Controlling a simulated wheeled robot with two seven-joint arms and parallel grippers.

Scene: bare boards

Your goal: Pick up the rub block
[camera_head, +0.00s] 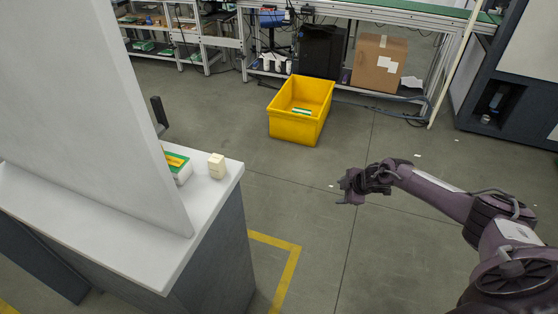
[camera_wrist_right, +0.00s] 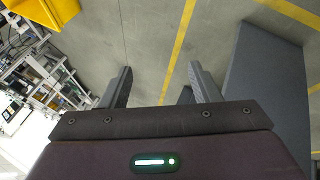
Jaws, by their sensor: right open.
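A small cream block (camera_head: 216,166), which looks like the rub block, sits on the white worktop (camera_head: 150,245) near its far right corner. My right gripper (camera_head: 346,188) is out over the floor, well to the right of the block and apart from the worktop. In the right wrist view its two fingers (camera_wrist_right: 162,82) are spread, with only floor and yellow lines between them. The block does not show in the right wrist view. I cannot make out my left gripper.
A green-and-yellow box (camera_head: 178,165) lies beside the block, partly hidden by a tall white panel (camera_head: 95,110). A yellow bin (camera_head: 293,127) with a green-and-white item stands on the floor. A cardboard box (camera_head: 378,63) sits under the far bench. The floor between worktop and right arm is clear.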

